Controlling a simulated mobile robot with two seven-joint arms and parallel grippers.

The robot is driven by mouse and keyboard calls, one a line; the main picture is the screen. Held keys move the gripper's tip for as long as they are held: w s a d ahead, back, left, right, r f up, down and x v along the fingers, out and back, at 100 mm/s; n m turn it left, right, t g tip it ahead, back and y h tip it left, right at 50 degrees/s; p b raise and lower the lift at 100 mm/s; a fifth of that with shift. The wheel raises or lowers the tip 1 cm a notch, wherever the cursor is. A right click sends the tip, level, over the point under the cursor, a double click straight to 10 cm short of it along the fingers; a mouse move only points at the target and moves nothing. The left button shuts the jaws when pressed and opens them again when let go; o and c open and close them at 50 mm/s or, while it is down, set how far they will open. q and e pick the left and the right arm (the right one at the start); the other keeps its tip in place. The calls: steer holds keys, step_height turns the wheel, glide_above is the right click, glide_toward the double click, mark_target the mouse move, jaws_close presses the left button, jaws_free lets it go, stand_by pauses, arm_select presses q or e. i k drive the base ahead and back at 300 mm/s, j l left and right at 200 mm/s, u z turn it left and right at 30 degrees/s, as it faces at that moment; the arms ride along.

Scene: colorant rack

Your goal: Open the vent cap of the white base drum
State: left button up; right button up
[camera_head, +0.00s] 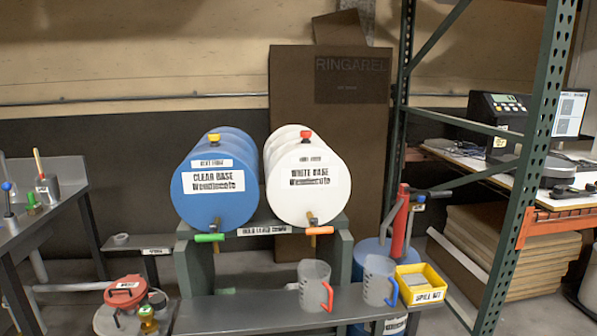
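The white base drum (318,203) lies on its side on a grey-green stand, its round front facing me with a "WHITE BASE" label. Its red vent cap (305,134) sits at the top front edge; whether it is loosened cannot be told at this size. A tap with an orange handle (319,230) is at the drum's lower front. The blue clear base drum (214,195) lies close beside it on the left, with a yellow cap (213,137) on top and a green tap handle (210,238). Neither of my grippers shows in this view.
A low bench (240,312) in front holds a jug with a red handle (314,285), a jug with a blue handle (379,281) and a yellow spill kit bin (421,286). A red pump (399,222) stands right of the drums. A green rack upright (533,150) is further right.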

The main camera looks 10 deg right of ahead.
mark_target(305, 133)
steer(key=i+l, duration=0.2)
steer(key=l, duration=0.15)
steer(key=i+l, duration=0.15)
steer(key=l, duration=0.25)
steer(key=i+l, duration=0.2)
steer(key=l, duration=0.15)
steer(key=i+l, duration=0.2)
steer(key=l, duration=0.15)
